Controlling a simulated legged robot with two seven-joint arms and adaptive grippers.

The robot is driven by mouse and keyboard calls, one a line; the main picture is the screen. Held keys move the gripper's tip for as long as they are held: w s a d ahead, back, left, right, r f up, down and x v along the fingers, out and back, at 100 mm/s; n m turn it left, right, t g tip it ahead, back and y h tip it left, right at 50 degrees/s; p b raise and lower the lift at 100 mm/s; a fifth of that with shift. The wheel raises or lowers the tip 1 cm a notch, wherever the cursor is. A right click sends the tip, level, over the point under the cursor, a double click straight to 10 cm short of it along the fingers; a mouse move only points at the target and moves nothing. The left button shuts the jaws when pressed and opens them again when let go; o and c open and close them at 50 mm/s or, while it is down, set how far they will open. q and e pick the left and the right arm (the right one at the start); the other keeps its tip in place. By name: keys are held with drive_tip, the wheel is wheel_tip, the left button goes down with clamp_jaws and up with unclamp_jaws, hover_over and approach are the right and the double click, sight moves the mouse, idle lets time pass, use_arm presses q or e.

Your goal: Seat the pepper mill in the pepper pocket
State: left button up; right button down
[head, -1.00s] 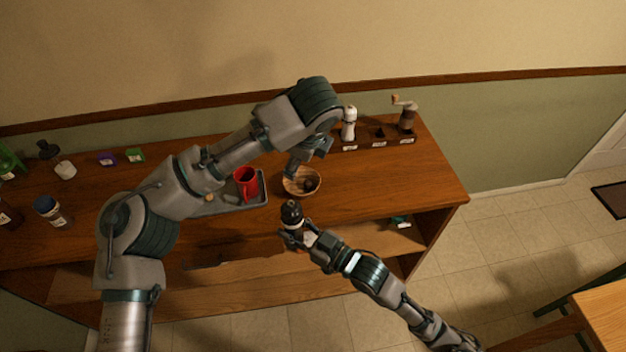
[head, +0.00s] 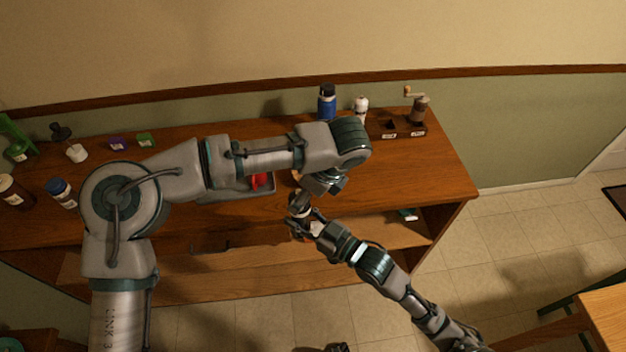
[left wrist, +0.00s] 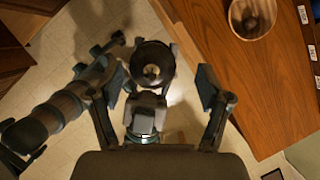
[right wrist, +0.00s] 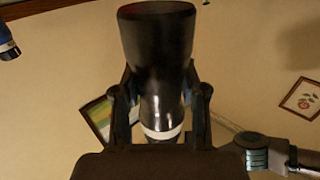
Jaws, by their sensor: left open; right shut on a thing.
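The black pepper mill (right wrist: 157,60) is held upright in my right gripper (head: 303,226), in front of the counter edge. The right wrist view shows the fingers on both sides of its lower body, above a pale band. My left gripper (left wrist: 162,84) is open. In the left wrist view the mill's round top (left wrist: 152,66) shows between its fingers, with no clear contact. In the head view my left arm partly covers the mill. The dark rack (head: 404,132) stands at the back right, with an empty middle pocket (head: 390,124); its label is too small to read.
A white mill (head: 361,105) and a crank grinder (head: 419,108) stand at the rack's two ends. A blue bottle (head: 326,101) stands left of them. The counter's right end is clear.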

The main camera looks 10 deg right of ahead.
use_arm(q)
drive_tip(key=shift+x, duration=1)
drive_tip(key=c, duration=1.2)
use_arm(e)
drive_tip(key=shift+r, duration=0.1)
use_arm(q)
drive_tip(key=shift+c, duration=1.1)
use_arm(e)
drive_tip(key=shift+s+a, duration=0.1)
use_arm(q)
drive_tip(key=shift+w, duration=0.1)
clamp_jaws()
use_arm(e)
drive_tip(key=c, duration=0.6)
unclamp_jaws()
drive_tip(key=shift+r, duration=0.1)
drive_tip(key=shift+o, duration=0.3)
